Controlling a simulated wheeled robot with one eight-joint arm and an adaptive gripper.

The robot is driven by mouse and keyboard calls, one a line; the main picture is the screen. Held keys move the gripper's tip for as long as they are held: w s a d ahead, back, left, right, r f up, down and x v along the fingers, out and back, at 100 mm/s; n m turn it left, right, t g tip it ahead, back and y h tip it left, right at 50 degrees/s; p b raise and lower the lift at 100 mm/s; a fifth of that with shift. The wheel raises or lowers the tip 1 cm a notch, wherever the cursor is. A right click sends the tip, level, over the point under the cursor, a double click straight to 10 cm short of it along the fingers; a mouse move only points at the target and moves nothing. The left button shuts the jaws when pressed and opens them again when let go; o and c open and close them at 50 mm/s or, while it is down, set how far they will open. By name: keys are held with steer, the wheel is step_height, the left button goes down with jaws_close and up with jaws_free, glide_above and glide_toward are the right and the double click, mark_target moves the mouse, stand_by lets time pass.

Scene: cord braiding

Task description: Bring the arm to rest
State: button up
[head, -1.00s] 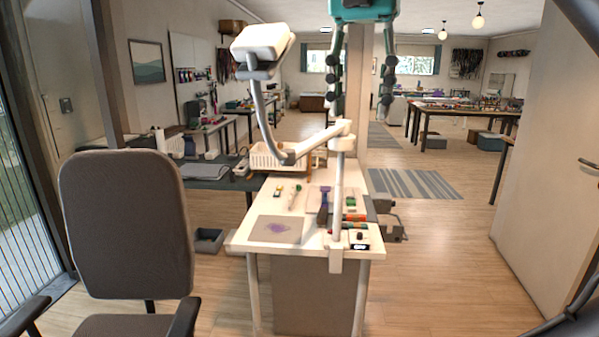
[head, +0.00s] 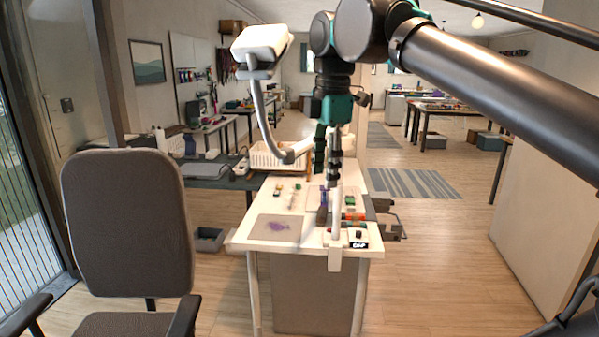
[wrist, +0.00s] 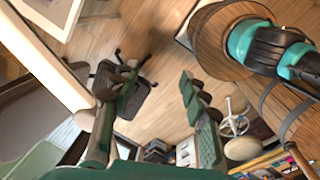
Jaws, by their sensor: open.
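My gripper (head: 328,168) is teal and black and hangs fingers down in front of the white work table (head: 240,243) in the head view. My arm reaches in from the upper right. The gripper's two fingers are apart with nothing between them. In the wrist view my gripper (wrist: 158,75) shows both fingers spread, with wooden floor and a dark office chair beyond them. In the head view the fingers overlap the white post area at the table's back. I cannot tell how far they are from it.
A white lamp (head: 262,44) on a bent arm rises above the table. A grey mat (head: 262,231), small tools and a white basket (head: 265,160) are on or near it. A grey office chair (head: 128,220) stands at left. The floor (head: 435,260) at right is clear.

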steer(key=w+d+f+m+t, duration=0.15)
steer(key=f+m, duration=0.25)
steer(key=f, duration=0.4)
steer(key=w+d+f+m, duration=0.3)
steer(key=f+m, duration=0.1)
steer(key=f, duration=0.4)
steer(key=w+d+f+m, duration=0.2)
steer(key=w+f+m, duration=0.15)
steer(key=f, duration=0.45)
steer(key=s+d+f+m, duration=0.2)
steer(key=f+m, duration=0.1)
steer(key=f, duration=0.2)
steer(key=s+d+f+m+t, duration=0.1)
steer(key=s+d+f+m, duration=0.2)
steer(key=f, duration=0.3)
steer(key=s+d+f+m, duration=0.2)
steer(key=s+f+m, duration=0.1)
steer(key=f, duration=0.3)
steer(key=shift+s+d+f+m+t+h, duration=0.25)
steer(key=shift+m+t+h, duration=0.1)
steer(key=shift+m, duration=0.4)
